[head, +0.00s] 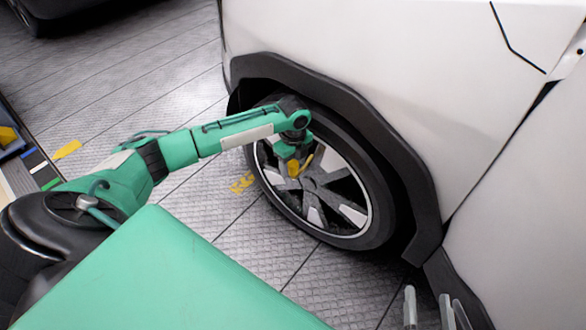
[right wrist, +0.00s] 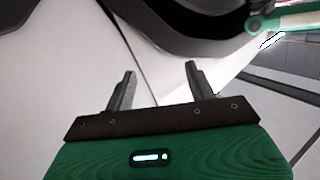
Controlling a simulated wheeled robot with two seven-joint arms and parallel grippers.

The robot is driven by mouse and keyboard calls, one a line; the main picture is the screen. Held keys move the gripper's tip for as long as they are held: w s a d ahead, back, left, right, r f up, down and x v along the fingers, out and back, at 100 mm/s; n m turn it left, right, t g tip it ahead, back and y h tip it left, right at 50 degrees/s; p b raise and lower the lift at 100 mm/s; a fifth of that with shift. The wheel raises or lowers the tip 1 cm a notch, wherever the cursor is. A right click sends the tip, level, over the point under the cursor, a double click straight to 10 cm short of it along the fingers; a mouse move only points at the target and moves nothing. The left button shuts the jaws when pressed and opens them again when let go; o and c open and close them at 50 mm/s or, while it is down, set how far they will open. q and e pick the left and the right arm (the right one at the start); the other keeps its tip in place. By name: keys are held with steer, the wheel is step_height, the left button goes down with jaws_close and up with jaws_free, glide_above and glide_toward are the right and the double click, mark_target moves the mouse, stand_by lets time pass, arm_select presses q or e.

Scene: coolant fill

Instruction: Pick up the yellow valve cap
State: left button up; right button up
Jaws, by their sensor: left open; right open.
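Small yellow parts (head: 294,168) show at the end of my left arm, in front of the wheel spokes in the head view. I cannot tell whether one of them is the valve cap; no other cap is clear. My left gripper (head: 299,166) is open, and its fingers are small and partly hidden. The wheel (head: 353,215) has a black tyre and grey spokes. My right gripper (head: 429,296) is low at the right in the head view. In the right wrist view it (right wrist: 160,78) is open, with nothing between its grey fingers.
A white car body (head: 400,60) with a black wheel arch (head: 345,100) fills the right side. Yellow markings (head: 242,182) are on the grey tiled floor (head: 290,250). Blue, white and green strips (head: 40,167) lie at the far left. Open floor lies left of the wheel.

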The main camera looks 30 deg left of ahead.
arm_select(q)
steer(key=shift+f, duration=0.4)
steer(key=c, duration=1.1)
steer(key=shift+o, duration=0.2)
steer(key=shift+r, duration=0.15)
